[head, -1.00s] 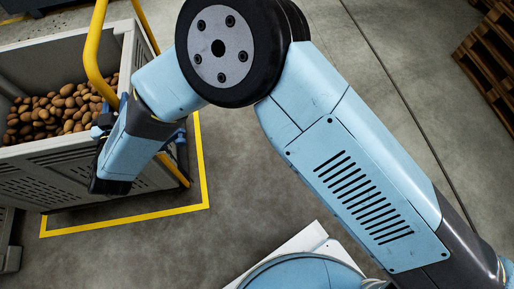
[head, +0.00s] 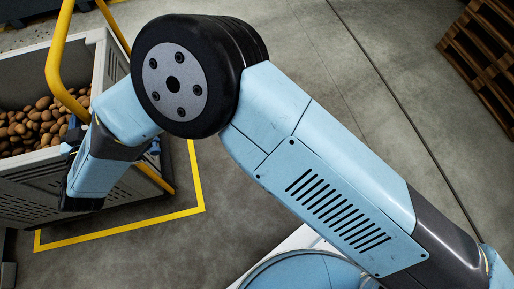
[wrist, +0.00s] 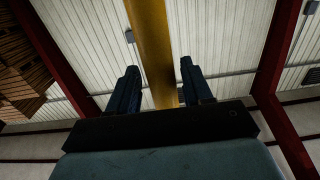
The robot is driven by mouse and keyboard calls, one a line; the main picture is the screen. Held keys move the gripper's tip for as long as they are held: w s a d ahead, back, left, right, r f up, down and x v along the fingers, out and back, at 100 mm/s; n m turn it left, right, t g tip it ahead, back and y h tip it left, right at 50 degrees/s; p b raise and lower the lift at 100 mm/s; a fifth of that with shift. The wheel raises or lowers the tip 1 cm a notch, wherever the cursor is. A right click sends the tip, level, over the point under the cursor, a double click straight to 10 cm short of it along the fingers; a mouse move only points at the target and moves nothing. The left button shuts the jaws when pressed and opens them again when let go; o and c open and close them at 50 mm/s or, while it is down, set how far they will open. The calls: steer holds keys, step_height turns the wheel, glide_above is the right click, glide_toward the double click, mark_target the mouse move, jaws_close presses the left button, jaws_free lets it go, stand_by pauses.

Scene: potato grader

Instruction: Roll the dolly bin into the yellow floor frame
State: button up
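The dolly bin (head: 30,183) is a grey slatted crate of potatoes at the left of the head view, cut off by the picture edge. Its yellow tubular handle (head: 55,65) rises on the side towards my arm. The yellow floor frame (head: 125,231) shows its near and right sides; the bin hides the rest. The bin stands over the frame's left part and appears to reach past its left corner. In the wrist view my gripper (wrist: 158,66) has its fingers apart, with a yellow bar (wrist: 152,40) running between them; contact is unclear. My forearm hides the fingertips in the head view.
Wooden pallets (head: 485,60) are stacked at the upper right. The concrete floor (head: 240,195) right of the frame is clear. Another grey object (head: 7,275) shows at the lower left edge.

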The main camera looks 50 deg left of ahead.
steer(key=o, duration=0.4)
steer(key=v, duration=2.3)
stand_by(0.3)
stand_by(0.4)
